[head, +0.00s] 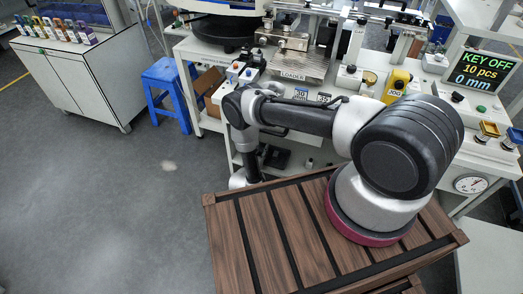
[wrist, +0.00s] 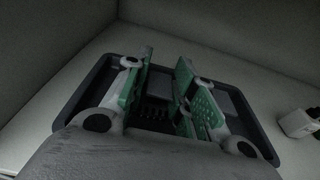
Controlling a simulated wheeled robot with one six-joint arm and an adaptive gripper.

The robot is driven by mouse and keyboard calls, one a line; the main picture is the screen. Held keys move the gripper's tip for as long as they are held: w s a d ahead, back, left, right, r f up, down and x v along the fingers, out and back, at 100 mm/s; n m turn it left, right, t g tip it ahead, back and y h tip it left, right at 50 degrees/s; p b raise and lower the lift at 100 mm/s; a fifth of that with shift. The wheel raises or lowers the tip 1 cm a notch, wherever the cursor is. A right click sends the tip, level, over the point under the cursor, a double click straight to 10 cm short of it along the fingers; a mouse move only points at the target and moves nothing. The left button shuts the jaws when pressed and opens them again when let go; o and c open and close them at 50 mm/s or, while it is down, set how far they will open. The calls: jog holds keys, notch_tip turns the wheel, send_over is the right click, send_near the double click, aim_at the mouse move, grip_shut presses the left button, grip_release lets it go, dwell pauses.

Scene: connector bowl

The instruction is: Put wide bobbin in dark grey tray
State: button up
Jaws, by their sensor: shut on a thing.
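In the wrist view my gripper (wrist: 165,76) has its two green-padded fingers over the dark grey tray (wrist: 258,138). A dark ribbed piece (wrist: 154,112) shows between the fingers; it appears to be the wide bobbin, though most of it is hidden and its shape is unclear. The fingers are shut on it. I cannot tell how high it is above the tray floor. In the head view the dark tray (head: 275,157) is on the lower shelf under the bench, partly behind my arm. The gripper itself cannot be made out there.
A small white object (wrist: 298,123) stands right of the tray. Walls close in the shelf behind it. The bench top with the loader (head: 293,75) is above.

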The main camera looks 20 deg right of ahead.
jog(key=o, duration=0.9)
jog(key=shift+s+f, duration=0.3)
jog(key=shift+f, duration=0.3)
jog(key=shift+c, duration=0.2)
jog(key=shift+r, duration=0.15)
jog(key=r+v, duration=0.1)
jog(key=v, duration=1)
jog(key=shift+s+a+r, duration=0.15)
jog(key=shift+a+r, duration=0.05)
jog(key=shift+r, duration=0.1)
